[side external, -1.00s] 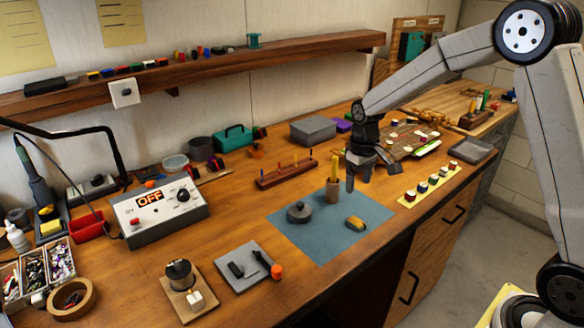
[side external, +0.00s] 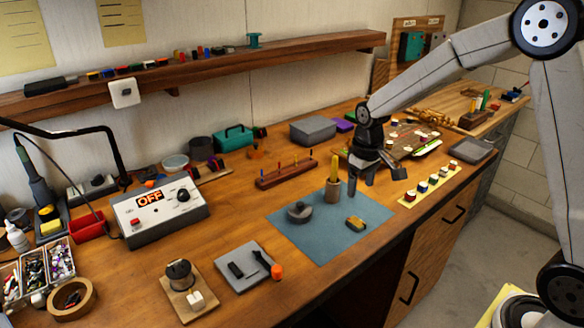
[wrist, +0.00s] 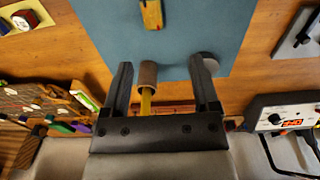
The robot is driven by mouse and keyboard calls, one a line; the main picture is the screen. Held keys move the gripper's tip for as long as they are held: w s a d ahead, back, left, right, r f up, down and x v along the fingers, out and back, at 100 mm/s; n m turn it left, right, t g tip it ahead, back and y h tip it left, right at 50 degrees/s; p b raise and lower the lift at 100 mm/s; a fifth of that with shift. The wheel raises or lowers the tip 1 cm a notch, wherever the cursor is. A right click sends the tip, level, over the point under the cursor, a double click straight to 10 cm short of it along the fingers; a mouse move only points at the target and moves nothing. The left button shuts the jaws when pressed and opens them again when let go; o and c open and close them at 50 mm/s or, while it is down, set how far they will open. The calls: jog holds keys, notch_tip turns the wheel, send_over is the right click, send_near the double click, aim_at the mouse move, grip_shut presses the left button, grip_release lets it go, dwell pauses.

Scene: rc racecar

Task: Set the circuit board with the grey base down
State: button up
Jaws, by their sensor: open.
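My gripper (side external: 385,179) is open and empty, above the bench near the right side of the blue mat. In the wrist view its two fingers (wrist: 160,62) are spread apart, with nothing held between them. A small yellow block with a dark grey underside (side external: 356,222) lies on the mat, clear of the fingers; it also shows at the top of the wrist view (wrist: 152,14). It may be the board with the grey base, but I cannot tell for sure. A larger brown board with small parts (side external: 392,142) lies behind my gripper.
A brown cup with yellow sticks (side external: 333,190) stands close to my gripper. A round grey lidded thing (side external: 299,212) sits on the blue mat (side external: 322,246). A yellow strip with several small blocks (side external: 411,201) lies to the right. The mat's front is clear.

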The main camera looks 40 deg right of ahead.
jog(key=s+a+f+t, duration=0.1)
jog(key=s+a, duration=0.2)
jog(key=s, duration=0.4)
jog(key=s+a+t, duration=0.1)
jog(key=s+a, duration=0.2)
jog(key=s, duration=0.4)
jog(key=shift+s+a+f, duration=0.15)
jog(key=shift+a+f, duration=0.2)
dwell(0.4)
